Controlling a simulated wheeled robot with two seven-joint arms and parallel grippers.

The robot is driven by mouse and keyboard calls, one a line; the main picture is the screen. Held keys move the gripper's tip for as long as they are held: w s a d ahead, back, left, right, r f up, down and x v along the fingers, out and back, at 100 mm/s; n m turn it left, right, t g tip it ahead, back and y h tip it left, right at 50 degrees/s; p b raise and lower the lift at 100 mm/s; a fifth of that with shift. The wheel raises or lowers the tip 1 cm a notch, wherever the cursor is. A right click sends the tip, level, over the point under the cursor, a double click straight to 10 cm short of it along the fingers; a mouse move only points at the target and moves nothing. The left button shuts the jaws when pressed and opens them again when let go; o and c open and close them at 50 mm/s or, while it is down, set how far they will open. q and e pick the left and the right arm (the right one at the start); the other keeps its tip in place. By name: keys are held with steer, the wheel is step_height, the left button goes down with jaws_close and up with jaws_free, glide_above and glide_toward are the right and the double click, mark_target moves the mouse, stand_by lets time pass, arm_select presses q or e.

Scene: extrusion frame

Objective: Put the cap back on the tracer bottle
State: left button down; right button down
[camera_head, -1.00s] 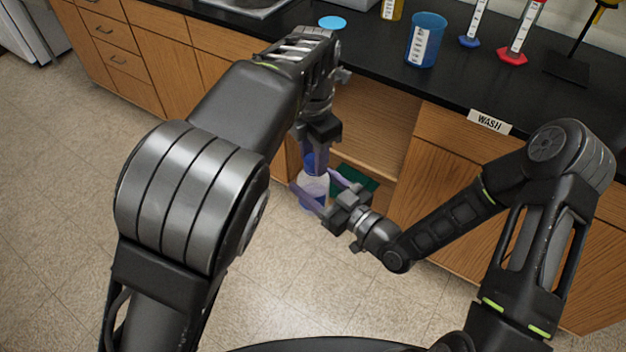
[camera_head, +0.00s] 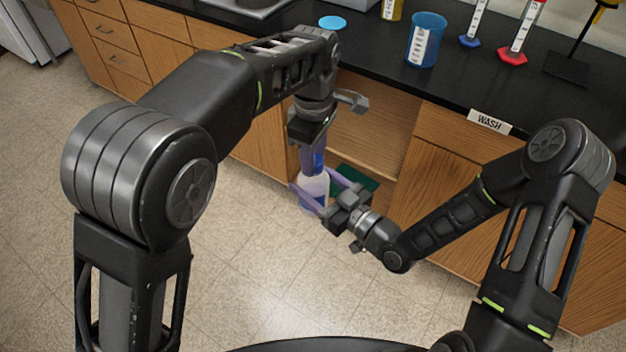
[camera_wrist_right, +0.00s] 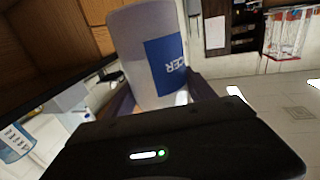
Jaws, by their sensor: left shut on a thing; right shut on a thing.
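The tracer bottle (camera_head: 313,184) is white and is held upright in front of the open cabinet bay in the head view. My right gripper (camera_head: 324,194) is shut on its body, one finger on each side. In the right wrist view the bottle (camera_wrist_right: 135,45) shows a blue label with the letters "CER". My left gripper (camera_head: 312,154) points down directly above the bottle and is shut on the blue cap (camera_head: 319,160). The cap is at the bottle's top; whether it touches or is seated on the neck cannot be told. The fingers partly hide it.
The black counter (camera_head: 455,92) lies behind the arms, with a light-blue disc (camera_head: 332,22), a blue beaker (camera_head: 426,40) and cylinders on blue and red bases. The cabinet bay below is open, with a green item (camera_head: 357,179) inside. The floor in front is clear.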

arm_select(q)
steer(key=m, duration=1.4)
steer(key=shift+m, duration=0.4)
steer(key=m, duration=0.8)
steer(key=shift+m, duration=0.3)
steer(key=m, duration=0.8)
steer(key=shift+f, duration=0.1)
steer(key=m, duration=0.3)
steer(key=c, duration=0.9)
jaws_free()
